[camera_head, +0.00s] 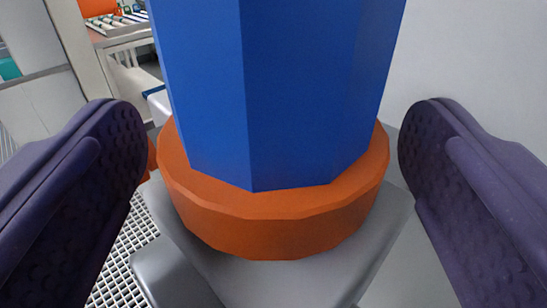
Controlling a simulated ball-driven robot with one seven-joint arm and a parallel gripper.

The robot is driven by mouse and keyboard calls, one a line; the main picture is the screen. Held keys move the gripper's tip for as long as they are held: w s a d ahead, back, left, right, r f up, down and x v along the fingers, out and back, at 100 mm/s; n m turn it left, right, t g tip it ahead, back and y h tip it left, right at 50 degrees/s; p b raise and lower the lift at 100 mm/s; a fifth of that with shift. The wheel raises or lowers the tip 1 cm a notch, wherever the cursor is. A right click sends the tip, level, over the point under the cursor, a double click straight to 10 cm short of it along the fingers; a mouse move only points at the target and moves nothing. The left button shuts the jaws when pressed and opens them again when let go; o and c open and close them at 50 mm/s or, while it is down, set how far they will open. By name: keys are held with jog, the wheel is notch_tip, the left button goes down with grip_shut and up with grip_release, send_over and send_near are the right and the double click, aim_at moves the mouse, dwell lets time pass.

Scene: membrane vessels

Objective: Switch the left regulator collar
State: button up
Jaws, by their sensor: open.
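A large blue faceted column (285,90) fills the upper middle of the head camera view and runs out of the top edge. An orange ring-shaped collar (275,225) surrounds its lower end and rests on a grey mount (300,285). I cannot tell which of these parts is the regulator collar's turning part. My gripper (272,165) is open, with one dark purple finger on each side of the orange collar. A gap shows between the right finger and the collar. The left finger is also apart from it.
A perforated light floor or grate (115,265) shows at the lower left. A bench (120,35) with small coloured items stands far back at the upper left. A pale wall (480,60) fills the right side. A grey block (170,275) juts out at the mount's left.

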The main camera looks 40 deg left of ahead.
jog(key=v, duration=0.7)
jog(key=shift+s+d+p, duration=0.2)
jog(key=shift+p, duration=0.25)
